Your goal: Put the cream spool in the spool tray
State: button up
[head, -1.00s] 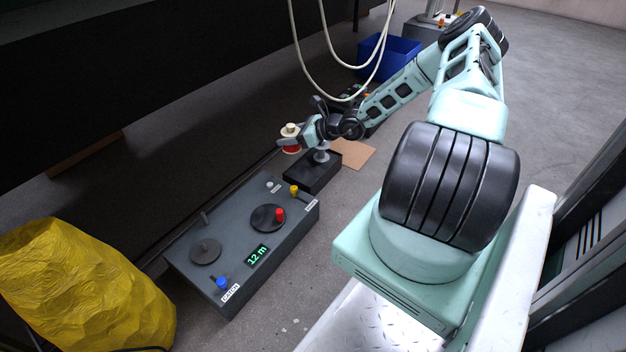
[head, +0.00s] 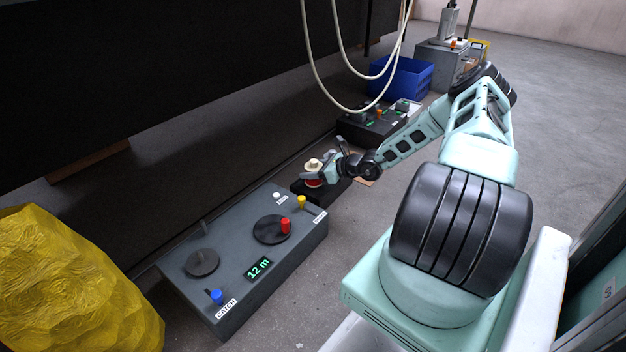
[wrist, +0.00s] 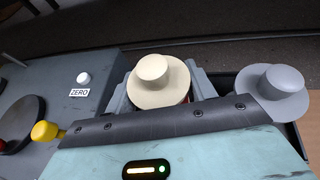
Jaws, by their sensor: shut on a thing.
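The cream spool (head: 314,163) is in my gripper (head: 315,178), with a red band under its cream top in the head view. In the wrist view the cream spool (wrist: 158,82) sits between the two grey jaws (wrist: 160,92), seen from above. The black spool tray (head: 330,193) lies beneath and beside my gripper, partly hidden by it and my arm. In the wrist view a grey spool (wrist: 284,80) stands at the right, at the tray (wrist: 228,84). I cannot tell how far the cream spool is above the tray.
A grey winder box (head: 240,262) with two dark discs, coloured knobs and a "12 m" display stands in front of the tray. A second dark box (head: 372,127) and a blue bin (head: 402,78) are behind. White cables (head: 335,75) hang above. A yellow sack (head: 70,285) is at left.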

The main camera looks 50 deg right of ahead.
jog(key=shift+f, duration=0.85)
jog(key=shift+f, duration=0.1)
jog(key=o, duration=1)
